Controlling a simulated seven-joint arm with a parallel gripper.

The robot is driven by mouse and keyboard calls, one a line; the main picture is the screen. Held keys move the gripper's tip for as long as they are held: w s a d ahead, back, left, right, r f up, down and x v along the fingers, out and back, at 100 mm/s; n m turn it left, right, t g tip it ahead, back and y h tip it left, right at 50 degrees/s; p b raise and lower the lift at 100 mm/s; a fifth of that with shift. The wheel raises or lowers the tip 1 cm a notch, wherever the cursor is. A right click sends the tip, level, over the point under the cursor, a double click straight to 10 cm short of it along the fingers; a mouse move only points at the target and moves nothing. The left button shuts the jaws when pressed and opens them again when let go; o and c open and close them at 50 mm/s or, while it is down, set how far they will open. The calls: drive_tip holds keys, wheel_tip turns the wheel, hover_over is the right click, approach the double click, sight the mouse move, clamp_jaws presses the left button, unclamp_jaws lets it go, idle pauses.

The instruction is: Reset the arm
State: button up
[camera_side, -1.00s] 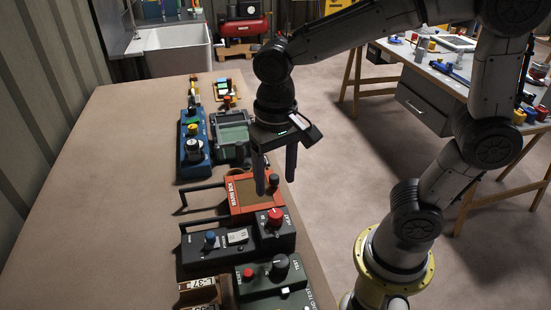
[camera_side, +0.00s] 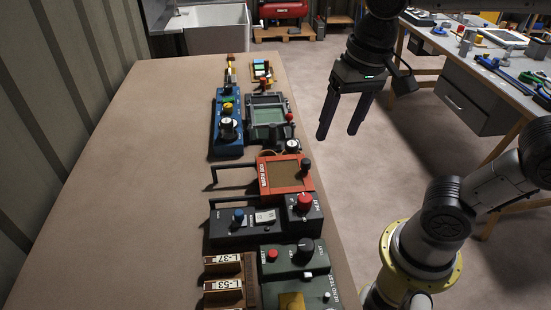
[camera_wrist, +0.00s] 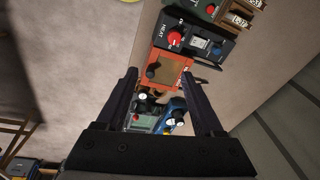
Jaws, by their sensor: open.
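My gripper (camera_side: 339,132) is open and empty in the side view. It hangs in the air to the right of the table edge, with its two dark fingers pointing down and apart. In the wrist view, my gripper (camera_wrist: 166,75) shows its two fingers spread, with nothing held between them. The orange-red box (camera_wrist: 172,72) and a grey-green device (camera_wrist: 142,122) show beyond the fingers, well below them.
On the brown table (camera_side: 135,160) stand a blue unit (camera_side: 228,125), a green-screen device (camera_side: 268,112), the orange-red box (camera_side: 285,175), a black heat unit (camera_side: 265,217) and a dark green unit (camera_side: 295,262). A workbench (camera_side: 470,80) stands at right. The table's left is bare.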

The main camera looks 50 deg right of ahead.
drive_tip(key=s+d+f+n+t, duration=0.3)
drive_tip(key=s+n, duration=0.2)
drive_tip(key=n, duration=0.1)
drive_tip(key=shift+s+d+t, duration=0.2)
drive_tip(key=shift+s+t, duration=0.1)
